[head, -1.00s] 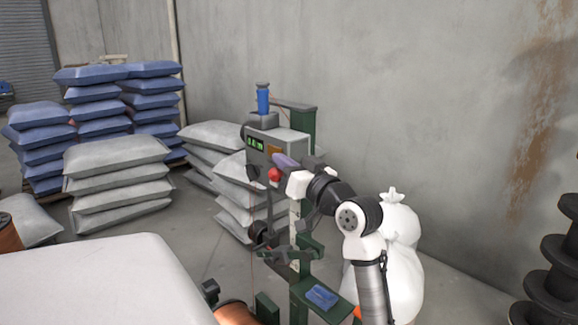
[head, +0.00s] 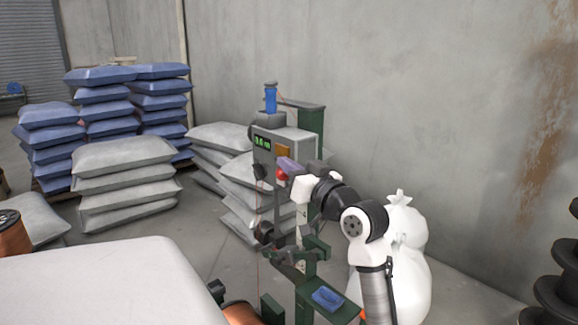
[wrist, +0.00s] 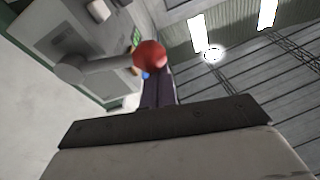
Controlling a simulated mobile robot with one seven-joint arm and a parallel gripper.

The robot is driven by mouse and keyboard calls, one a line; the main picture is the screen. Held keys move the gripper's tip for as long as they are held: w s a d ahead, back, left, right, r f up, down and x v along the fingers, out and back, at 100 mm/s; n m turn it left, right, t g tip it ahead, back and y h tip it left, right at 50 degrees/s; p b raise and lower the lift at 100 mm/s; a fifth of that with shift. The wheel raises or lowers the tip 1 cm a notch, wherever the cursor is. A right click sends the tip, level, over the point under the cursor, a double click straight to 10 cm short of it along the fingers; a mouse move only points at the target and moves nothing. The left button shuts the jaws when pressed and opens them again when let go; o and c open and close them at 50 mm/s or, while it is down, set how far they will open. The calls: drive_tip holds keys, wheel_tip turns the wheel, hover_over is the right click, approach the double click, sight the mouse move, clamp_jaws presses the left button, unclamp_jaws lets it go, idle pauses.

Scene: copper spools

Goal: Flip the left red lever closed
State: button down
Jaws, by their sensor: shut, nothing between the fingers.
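The red lever shows as a red ball knob (wrist: 150,55) on a grey arm in the wrist view, joined to a round hub on the grey machine box. In the head view its red knob (head: 282,174) is at the box's front, partly covered. My gripper (head: 287,163) has purple fingers, shut and empty, close beside the knob. In the wrist view the fingers (wrist: 158,88) point up at the knob and overlap its lower edge; I cannot tell whether they touch. A second lever is not clearly visible.
The machine box (head: 293,138) has a green display and stands on a green frame (head: 312,125) near the concrete wall. Grey sacks (head: 125,180) are stacked behind it to the left. White bags (head: 408,262) stand behind my arm. A blue cloth (head: 328,298) lies on the green shelf.

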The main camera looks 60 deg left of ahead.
drive_tip(key=r+p, duration=0.3)
drive_tip(key=shift+w+a+r, duration=0.1)
drive_tip(key=shift+a+r, duration=0.2)
drive_tip(key=shift+r, duration=0.1)
drive_tip(key=w+d+f+b, duration=0.1)
drive_tip(key=d, duration=0.8)
drive_tip(key=shift+d+f+b, duration=0.3)
drive_tip(key=shift+d+b, duration=0.05)
drive_tip(key=shift+d, duration=0.05)
